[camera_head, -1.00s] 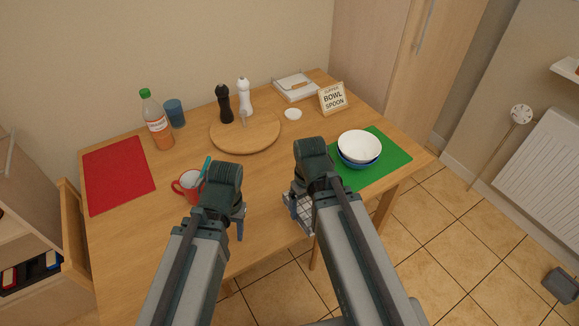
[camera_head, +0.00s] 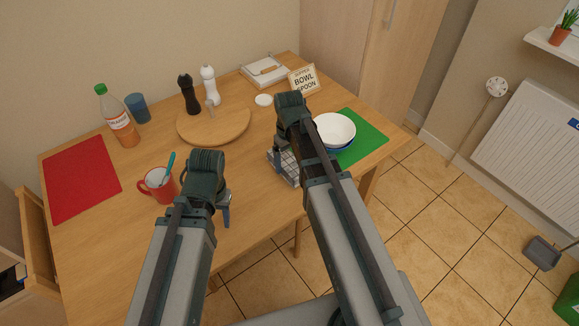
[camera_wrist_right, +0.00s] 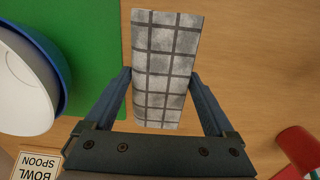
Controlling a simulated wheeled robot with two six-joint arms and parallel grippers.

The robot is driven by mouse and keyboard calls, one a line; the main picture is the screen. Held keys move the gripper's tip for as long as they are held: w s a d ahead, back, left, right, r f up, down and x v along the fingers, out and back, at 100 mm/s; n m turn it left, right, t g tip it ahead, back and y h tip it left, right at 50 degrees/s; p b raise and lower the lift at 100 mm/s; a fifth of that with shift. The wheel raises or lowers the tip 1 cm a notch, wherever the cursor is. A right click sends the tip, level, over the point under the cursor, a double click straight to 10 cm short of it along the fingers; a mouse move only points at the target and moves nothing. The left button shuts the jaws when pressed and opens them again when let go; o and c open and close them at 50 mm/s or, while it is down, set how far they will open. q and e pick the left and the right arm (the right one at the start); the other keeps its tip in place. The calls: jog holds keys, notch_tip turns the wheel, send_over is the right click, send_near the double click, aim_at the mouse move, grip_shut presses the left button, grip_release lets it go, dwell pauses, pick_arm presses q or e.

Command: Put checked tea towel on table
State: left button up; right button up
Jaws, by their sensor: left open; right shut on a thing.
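The checked tea towel (camera_head: 288,172) is a folded white-and-grey cloth with dark grid lines. My right gripper (camera_head: 278,158) is shut on it, over the tabletop just left of the green mat. In the right wrist view the towel (camera_wrist_right: 166,55) lies between the two fingers of the right gripper (camera_wrist_right: 160,78), with wood and green mat behind it. I cannot tell whether the towel touches the table (camera_head: 115,235). My left gripper (camera_head: 225,208) is open and empty above the table's front part, right of the red mug.
White and blue bowls (camera_head: 334,130) stand on the green mat (camera_head: 368,142), close to the right gripper. A red mug (camera_head: 160,188) stands near the left gripper. A round board (camera_head: 228,128), bottle (camera_head: 118,120) and sign (camera_head: 303,80) are farther back. Front-left table is clear.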

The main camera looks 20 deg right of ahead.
aim_at(289, 161)
pick_arm(q)
jog(key=f, duration=0.1)
jog(key=f+b, duration=0.2)
jog(key=shift+a, duration=0.25)
pick_arm(e)
notch_tip(289, 161, down, 3)
jog(key=shift+f, duration=0.1)
pick_arm(q)
jog(key=shift+r, duration=0.15)
pick_arm(e)
jog(key=shift+r, duration=0.2)
jog(key=shift+f, duration=0.1)
jog(key=o, duration=0.9)
notch_tip(289, 161, up, 12)
jog(key=p, duration=1.2)
jog(key=shift+r, duration=0.2)
pick_arm(q)
notch_tip(289, 161, up, 12)
pick_arm(e)
jog(key=shift+h, duration=0.6)
jog(key=s+a, duration=0.8)
jog(key=s, duration=0.1)
jog(key=s+a, duration=0.4)
jog(key=s, duration=0.1)
jog(key=shift+s+a, duration=0.1)
jog(key=shift+a, duration=0.25)
